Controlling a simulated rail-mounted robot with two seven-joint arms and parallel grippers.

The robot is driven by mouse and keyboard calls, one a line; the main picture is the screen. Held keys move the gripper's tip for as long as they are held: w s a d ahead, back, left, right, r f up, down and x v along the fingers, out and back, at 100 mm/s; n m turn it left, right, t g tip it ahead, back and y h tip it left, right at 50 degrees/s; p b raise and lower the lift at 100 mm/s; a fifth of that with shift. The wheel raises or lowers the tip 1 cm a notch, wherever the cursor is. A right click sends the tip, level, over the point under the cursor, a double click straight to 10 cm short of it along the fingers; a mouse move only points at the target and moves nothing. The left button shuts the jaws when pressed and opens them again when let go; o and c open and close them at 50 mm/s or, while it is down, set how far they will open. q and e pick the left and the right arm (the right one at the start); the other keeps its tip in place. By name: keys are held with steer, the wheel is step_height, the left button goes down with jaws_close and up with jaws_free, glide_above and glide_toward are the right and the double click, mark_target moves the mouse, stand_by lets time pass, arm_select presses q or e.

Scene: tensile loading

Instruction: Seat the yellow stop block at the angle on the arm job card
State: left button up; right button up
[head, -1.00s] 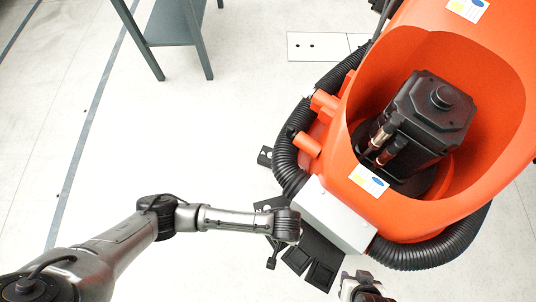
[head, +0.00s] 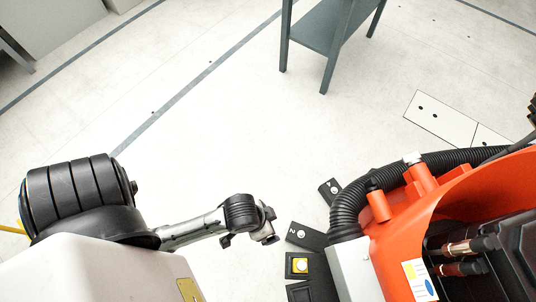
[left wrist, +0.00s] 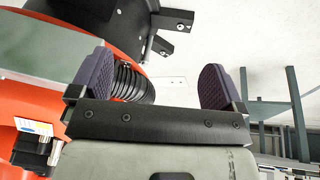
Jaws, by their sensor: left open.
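The yellow stop block (head: 300,265) is a small yellow square with a pale round centre. In the head view it sits on one of the black plates fanned around the orange arm's base. My left gripper (head: 266,228) is left of the plates and apart from the block. The left wrist view shows its two dark finger pads (left wrist: 157,86) wide apart with nothing between them. A white card (head: 419,281) with yellow and blue marks is on the orange arm (head: 385,245); its text is too small to read. My right gripper is not in view.
Black plates (head: 307,237) ring the base; one bears a 2. A ribbed black hose (head: 347,212) and a grey box (head: 352,272) stand close to them. A grey-green table (head: 325,30) is at the back. Floor between is clear.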

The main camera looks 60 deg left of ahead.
arm_select(q)
steer(key=s+a+y, duration=0.1)
steer(key=s+a, duration=0.1)
steer(key=a, duration=0.4)
steer(key=shift+s+r+y, duration=0.3)
steer(key=shift+s+r, duration=0.1)
steer(key=shift+r, duration=0.05)
steer(key=shift+r, duration=0.1)
step_height(320, 180, up, 57)
steer(key=p, duration=5.7)
step_height(320, 180, down, 68)
steer(key=b, duration=6.7)
steer(key=shift+r, duration=0.15)
steer(key=shift+r, duration=0.2)
